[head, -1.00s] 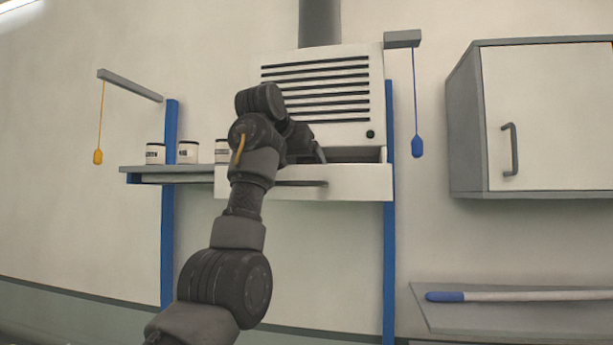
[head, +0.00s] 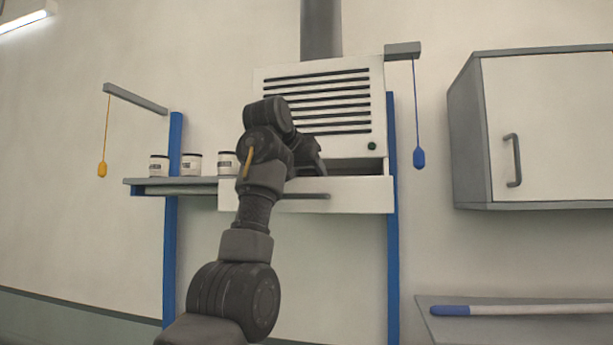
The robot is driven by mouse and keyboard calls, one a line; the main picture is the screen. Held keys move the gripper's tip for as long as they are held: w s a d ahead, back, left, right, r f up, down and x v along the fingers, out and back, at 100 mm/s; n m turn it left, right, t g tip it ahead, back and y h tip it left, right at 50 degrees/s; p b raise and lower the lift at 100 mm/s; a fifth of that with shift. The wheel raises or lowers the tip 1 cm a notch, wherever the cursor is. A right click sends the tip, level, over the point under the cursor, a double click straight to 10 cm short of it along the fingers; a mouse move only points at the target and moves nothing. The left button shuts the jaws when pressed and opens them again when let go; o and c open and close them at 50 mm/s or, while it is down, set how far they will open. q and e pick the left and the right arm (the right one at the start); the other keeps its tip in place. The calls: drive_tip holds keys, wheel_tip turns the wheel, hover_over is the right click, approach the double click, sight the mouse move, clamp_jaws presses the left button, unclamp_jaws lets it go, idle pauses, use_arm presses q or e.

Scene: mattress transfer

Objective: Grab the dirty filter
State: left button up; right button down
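No dirty filter can be made out. A white vented unit (head: 270,85) with dark slats hangs on blue posts. Below it is a white drawer front (head: 355,195) with a dark bar handle (head: 305,196). A dark gap shows between the unit and the drawer front. My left arm rises from the lower left in front of them. My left gripper (head: 312,165) is at that gap, just above the drawer front. It is mostly hidden by my own wrist, so its opening and anything in it cannot be seen. My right gripper is out of view.
Several white jars (head: 192,164) stand on a shelf (head: 150,187) left of the drawer. A yellow pull cord (head: 102,168) and a blue one (head: 419,158) hang on either side. A wall cabinet (head: 545,125) and a table (head: 500,330) with a blue-ended pole (head: 540,310) are at right.

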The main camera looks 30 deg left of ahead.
use_arm(q)
drive_tip(key=shift+w+r, duration=0.2)
drive_tip(key=shift+w, duration=0.05)
drive_tip(key=shift+w+r, duration=0.25)
drive_tip(key=shift+r, duration=0.8)
drive_tip(key=s+d+r+b, duration=0.2)
drive_tip(key=s+d+r, duration=0.4)
drive_tip(key=s+r, duration=0.4)
drive_tip(key=s, duration=0.3)
drive_tip(key=shift+d, duration=0.4)
